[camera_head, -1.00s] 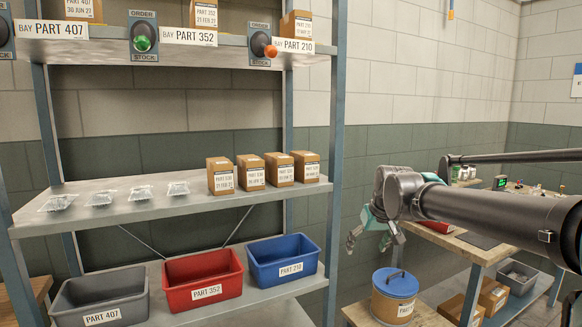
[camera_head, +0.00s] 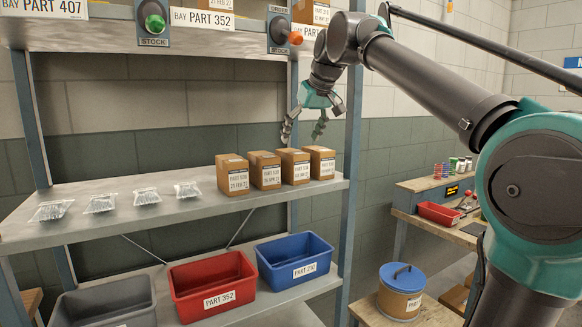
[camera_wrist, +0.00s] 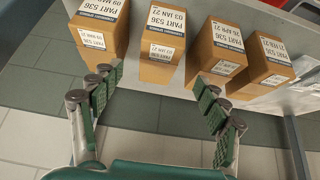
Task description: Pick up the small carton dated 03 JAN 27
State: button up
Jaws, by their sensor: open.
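The carton dated 03 JAN 27 is the second from the left in the wrist view (camera_wrist: 164,42). It matches the third brown carton from the left on the middle shelf in the head view (camera_head: 294,170), where its date is too small to read surely. It stands upright in a row with similar cartons. My gripper (camera_head: 302,132) is open and empty, fingers pointing down, above the right part of the row. In the wrist view my gripper (camera_wrist: 157,88) has its fingers spread either side of that carton's line, apparently not touching it.
Neighbouring cartons stand close: a MAR one (camera_wrist: 97,30), a 26 APR one (camera_wrist: 218,45) and a 21 FEB one (camera_wrist: 268,62). The upper shelf (camera_head: 230,42) is above, and a shelf post (camera_head: 351,130) stands to the right. Several clear packets (camera_head: 147,196) lie left on the same shelf.

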aim_at(295, 152)
jog(key=x, duration=0.8)
jog(key=shift+f, duration=0.1)
jog(key=shift+x, duration=2.75)
jog(key=shift+w+a, duration=0.15)
jog(key=shift+w, duration=0.05)
grip_shut()
